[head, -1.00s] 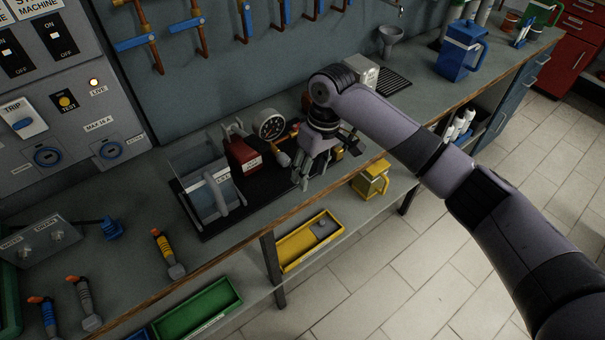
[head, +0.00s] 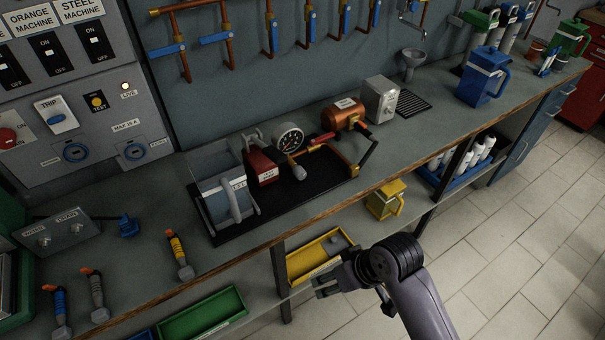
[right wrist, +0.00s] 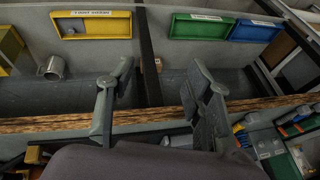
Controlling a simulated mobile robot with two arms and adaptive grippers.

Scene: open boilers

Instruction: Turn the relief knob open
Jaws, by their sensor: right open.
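A small boiler rig stands on a black mat (head: 330,187) on the bench. It has a round pressure gauge (head: 288,136), a red block (head: 262,166), a copper cylinder (head: 343,114) and a black-handled lever (head: 368,152). A grey knob (head: 299,172) sits on the pipework below the gauge; I cannot tell for sure whether it is the relief knob. My right gripper (head: 354,298) is open and empty, in front of the bench edge and apart from the rig. Its two spread fingers also show in the right wrist view (right wrist: 162,78). My left gripper is not in view.
A clear-sided guard box (head: 224,190) stands left of the gauge, and a grey box (head: 380,98) stands behind the rig. The floor at right is clear.

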